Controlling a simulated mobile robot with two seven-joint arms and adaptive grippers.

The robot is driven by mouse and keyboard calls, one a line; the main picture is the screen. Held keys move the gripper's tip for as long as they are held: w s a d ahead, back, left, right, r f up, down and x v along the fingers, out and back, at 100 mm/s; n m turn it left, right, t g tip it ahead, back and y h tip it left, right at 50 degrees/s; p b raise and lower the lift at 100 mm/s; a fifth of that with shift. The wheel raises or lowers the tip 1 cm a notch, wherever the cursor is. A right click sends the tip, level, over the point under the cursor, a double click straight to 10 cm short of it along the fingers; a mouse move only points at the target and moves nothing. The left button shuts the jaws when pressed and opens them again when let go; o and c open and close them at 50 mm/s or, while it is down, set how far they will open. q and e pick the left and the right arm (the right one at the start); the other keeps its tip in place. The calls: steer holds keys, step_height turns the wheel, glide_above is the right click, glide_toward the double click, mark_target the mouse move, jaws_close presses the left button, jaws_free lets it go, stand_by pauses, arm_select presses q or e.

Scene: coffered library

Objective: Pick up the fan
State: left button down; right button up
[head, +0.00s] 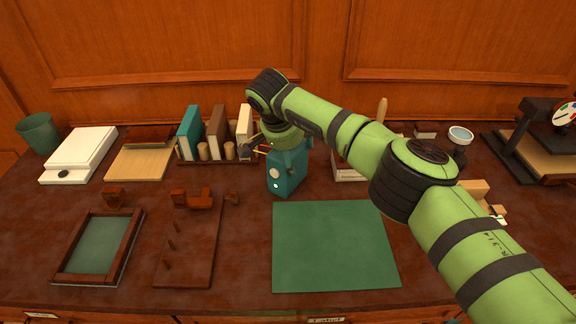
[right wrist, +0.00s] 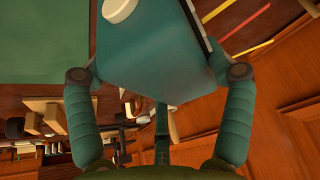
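A teal box-shaped thing (head: 285,178) with a pale round knob on its front stands on the desk behind the green mat; I take it as the fan. My right gripper (head: 287,143) is at its upper back part, reaching in from above and behind. In the right wrist view the fan (right wrist: 155,50) fills the space between my two spread fingers (right wrist: 160,74), one on each side of it. Whether both fingers press on it cannot be told. The fan's top is partly hidden by my gripper. My left gripper is not in view.
The green mat (head: 332,250) in front is bare. Upright books (head: 217,133) stand close behind on the left, beside small wooden pieces. A wooden peg board (head: 187,250) and a framed slate (head: 95,248) lie front left. A paneled wall (head: 190,40) closes the back.

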steer(key=shift+r, duration=0.35)
steer(key=r, duration=0.2)
steer(key=r+b, duration=0.1)
steer(key=shift+d+r, duration=0.2)
steer(key=shift+r, duration=0.2)
steer(key=s+d+r+b, duration=0.3)
steer(key=s+d+r, duration=0.3)
steer(key=d, duration=0.3)
steer(key=shift+s+d+r+b, duration=0.2)
steer(key=shift+r+b, duration=0.2)
steer(key=shift+r, duration=0.05)
steer(key=shift+a, duration=0.1)
